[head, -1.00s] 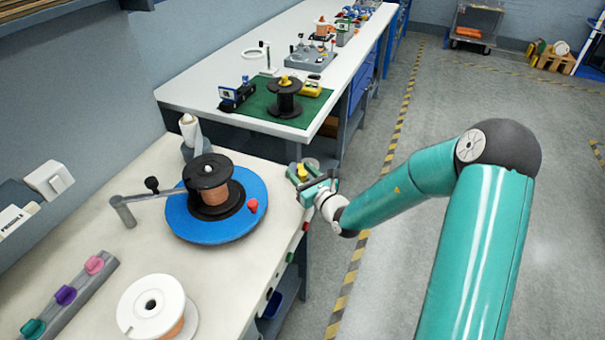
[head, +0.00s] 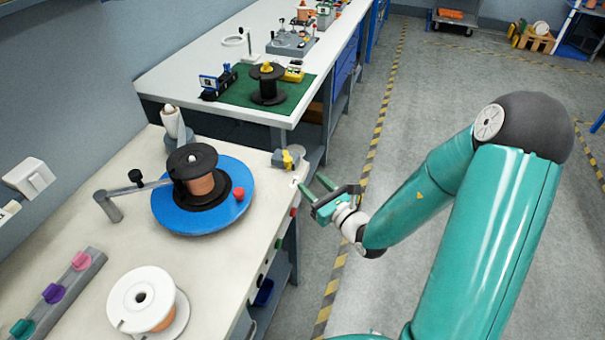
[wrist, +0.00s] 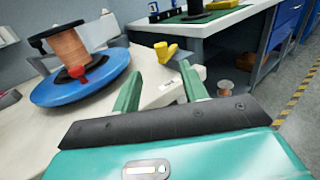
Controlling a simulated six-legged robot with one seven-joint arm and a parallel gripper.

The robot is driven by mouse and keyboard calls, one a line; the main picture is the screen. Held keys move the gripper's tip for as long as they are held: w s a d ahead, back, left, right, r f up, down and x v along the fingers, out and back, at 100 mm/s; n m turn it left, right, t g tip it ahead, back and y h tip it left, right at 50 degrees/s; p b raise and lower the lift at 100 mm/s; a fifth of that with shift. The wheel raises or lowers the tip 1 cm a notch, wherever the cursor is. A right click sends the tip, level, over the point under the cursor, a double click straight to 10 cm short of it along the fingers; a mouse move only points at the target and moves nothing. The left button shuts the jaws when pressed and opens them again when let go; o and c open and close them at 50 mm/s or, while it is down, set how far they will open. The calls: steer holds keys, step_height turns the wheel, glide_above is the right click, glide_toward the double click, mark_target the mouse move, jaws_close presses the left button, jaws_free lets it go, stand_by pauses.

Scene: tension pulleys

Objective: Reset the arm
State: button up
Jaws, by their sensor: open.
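My gripper (head: 317,190) is open and empty, off the right edge of the near workbench. Its two green fingers point toward the bench corner. In the wrist view the fingers of my gripper (wrist: 160,90) stand apart with nothing between them. A small grey block with a yellow knob (head: 287,158) sits at the bench's right corner, apart from the fingers. The yellow knob (wrist: 165,50) also shows beyond the fingers in the wrist view.
A blue turntable (head: 205,220) bears a black-flanged copper spool (head: 200,182). A white spool (head: 143,298) and a rail with coloured knobs (head: 60,290) lie on the near bench (head: 105,235). A second bench (head: 170,75) stands behind.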

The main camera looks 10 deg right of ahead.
steer(key=shift+s+d, duration=0.3)
steer(key=shift+s, duration=0.3)
steer(key=s+a+r+n+g+y, duration=0.2)
steer(key=s+a+r+n+g, duration=0.2)
steer(key=s+a+n+g, duration=0.45)
steer(key=s+a+r+n+g+y, duration=0.1)
steer(key=s+a+r+n+g, duration=0.4)
steer(key=n, duration=0.7)
steer(key=s+d+r+n+t+h, duration=0.1)
steer(key=s+d+r+n+h, duration=0.3)
steer(key=d, duration=0.4)
steer(key=s+d+r+n+t+h, duration=0.2)
steer(key=s+d+r+n+h, duration=0.2)
steer(key=d+r+n+h, duration=0.1)
steer(key=d+n+h, duration=0.1)
steer(key=d+h, duration=0.1)
steer(key=shift+s+d+r, duration=0.25)
steer(key=shift+d+r, duration=0.1)
steer(key=shift+r, duration=0.05)
